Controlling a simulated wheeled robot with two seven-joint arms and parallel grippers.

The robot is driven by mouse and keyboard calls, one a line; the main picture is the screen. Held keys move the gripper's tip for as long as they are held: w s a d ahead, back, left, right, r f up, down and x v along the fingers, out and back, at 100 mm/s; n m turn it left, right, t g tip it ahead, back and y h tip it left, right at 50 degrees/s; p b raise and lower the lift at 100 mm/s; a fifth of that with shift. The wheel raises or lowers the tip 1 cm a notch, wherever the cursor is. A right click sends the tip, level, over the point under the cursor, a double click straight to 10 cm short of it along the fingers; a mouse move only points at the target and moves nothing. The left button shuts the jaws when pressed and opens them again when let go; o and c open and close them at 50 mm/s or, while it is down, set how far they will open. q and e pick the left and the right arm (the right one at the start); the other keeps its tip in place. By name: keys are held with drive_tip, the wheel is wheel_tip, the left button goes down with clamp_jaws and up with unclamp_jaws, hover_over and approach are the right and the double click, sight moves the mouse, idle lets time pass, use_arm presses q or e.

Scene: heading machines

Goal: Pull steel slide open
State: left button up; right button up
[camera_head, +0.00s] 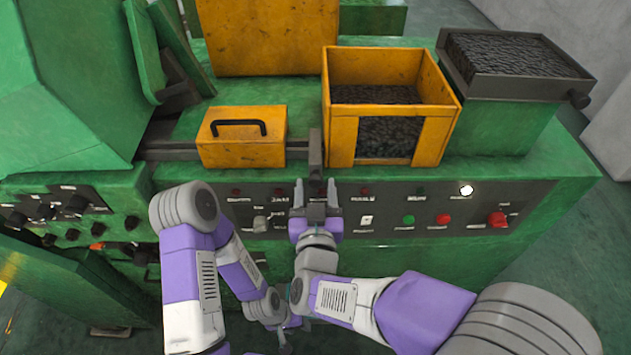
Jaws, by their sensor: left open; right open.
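The steel slide appears as a dark grey horizontal bar (170,152) running behind the small yellow box. An upright grey steel block (315,148) stands at its right end, between the small yellow box and the open yellow bin. My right gripper (317,192) is open and points at this block from the front, over the control panel. Its fingertips are just below the block; whether they touch it I cannot tell. My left gripper (281,335) is low in front of the machine, small and partly hidden by my arms, apart from the slide.
The small yellow box (240,150) has a black handle. The open yellow bin (440,140) holds dark pieces. A dark tray (515,85) of similar pieces stands at the back right. The front panel (390,222) carries switches, a red knob (497,219) and a lit white lamp (466,190).

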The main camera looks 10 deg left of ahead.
drive_tip(key=s, duration=0.3)
drive_tip(key=s+d, duration=0.1)
drive_tip(key=s, duration=0.1)
idle(0.4)
drive_tip(key=w+d+f+g, duration=0.2)
drive_tip(key=f, duration=0.6)
drive_tip(key=w+d+f+g, duration=0.2)
drive_tip(key=d+f+g, duration=0.1)
drive_tip(key=f, duration=0.5)
drive_tip(key=w+d+f+g, duration=0.2)
drive_tip(key=f, duration=0.5)
drive_tip(key=s+d+f+m+g, duration=0.1)
drive_tip(key=s+d+f+g, duration=0.1)
drive_tip(key=s+f, duration=0.3)
drive_tip(key=s+d+f+m+g+y+b, duration=0.1)
drive_tip(key=s+d+f+m+g, duration=0.1)
drive_tip(key=s+f+g, duration=0.3)
drive_tip(key=s+d+f+m+g, duration=0.1)
drive_tip(key=s+d+f+g, duration=0.2)
drive_tip(key=s+f, duration=0.3)
wheel_tip(320, 180, down, 5)
drive_tip(key=shift+s+d+f, duration=0.15)
drive_tip(key=shift+d+f, duration=0.05)
drive_tip(key=shift+d, duration=0.5)
